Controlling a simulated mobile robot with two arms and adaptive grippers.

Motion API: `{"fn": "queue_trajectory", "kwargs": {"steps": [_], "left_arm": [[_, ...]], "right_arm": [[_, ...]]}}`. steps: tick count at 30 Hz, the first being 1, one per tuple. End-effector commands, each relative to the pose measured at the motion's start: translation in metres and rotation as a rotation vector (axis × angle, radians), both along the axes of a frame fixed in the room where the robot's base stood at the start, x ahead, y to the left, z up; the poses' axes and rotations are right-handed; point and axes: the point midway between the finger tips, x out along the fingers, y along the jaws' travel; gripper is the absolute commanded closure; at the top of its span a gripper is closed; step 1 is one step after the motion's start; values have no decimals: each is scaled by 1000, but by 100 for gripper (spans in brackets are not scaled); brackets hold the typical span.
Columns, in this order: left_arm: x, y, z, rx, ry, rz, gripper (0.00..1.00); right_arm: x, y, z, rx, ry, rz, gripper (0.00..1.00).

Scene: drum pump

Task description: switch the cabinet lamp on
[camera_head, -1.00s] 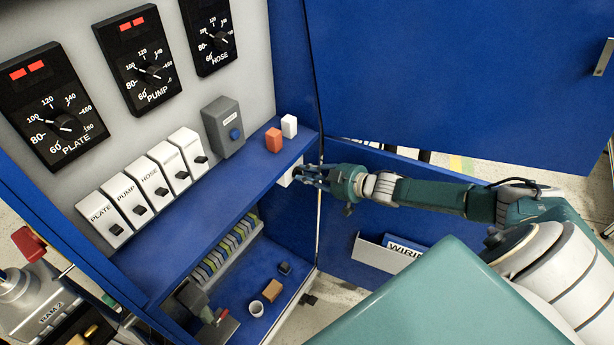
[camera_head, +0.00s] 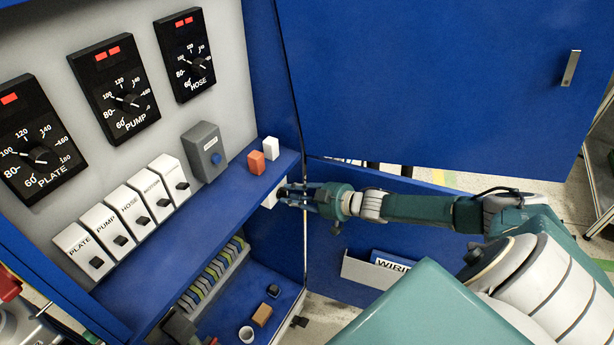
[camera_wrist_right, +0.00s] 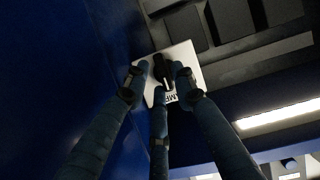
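The lamp switch is a small white plate (camera_head: 269,196) on the right end of the blue shelf's front edge, partly hidden by my right gripper. In the right wrist view the plate (camera_wrist_right: 184,54) shows lettering, partly covered, that reads "AMP", and a black knob (camera_wrist_right: 162,70). My right gripper (camera_head: 287,194) is at the plate. In the right wrist view its fingers (camera_wrist_right: 160,76) stand around the knob, two beside it and one below. A strip of white plate shows between the left finger and the knob. I cannot tell whether any finger touches it. My left gripper is out of view.
An orange block (camera_head: 256,162) and a white block (camera_head: 271,148) stand on the shelf (camera_head: 205,215) above the gripper. White labelled switches (camera_head: 128,210) and dials (camera_head: 115,90) fill the back panel. The blue cabinet door (camera_head: 430,80) is to the right. A bright strip (camera_wrist_right: 280,114) shows in the wrist view.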

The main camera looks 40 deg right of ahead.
Motion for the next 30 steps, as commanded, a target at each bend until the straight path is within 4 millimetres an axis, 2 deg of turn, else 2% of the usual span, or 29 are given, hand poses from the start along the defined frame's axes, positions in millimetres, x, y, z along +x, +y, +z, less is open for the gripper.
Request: {"fn": "queue_trajectory", "kwargs": {"steps": [9, 18, 24, 30], "left_arm": [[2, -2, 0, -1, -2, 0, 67], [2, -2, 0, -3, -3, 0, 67], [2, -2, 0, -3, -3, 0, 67], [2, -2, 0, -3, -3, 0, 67]], "right_arm": [[-45, -16, 17, -2, 5, 2, 74], [-79, -28, 32, -1, 5, 0, 74], [-93, -33, 39, 0, 2, 1, 74], [-97, -35, 43, -1, 0, 1, 74]]}}
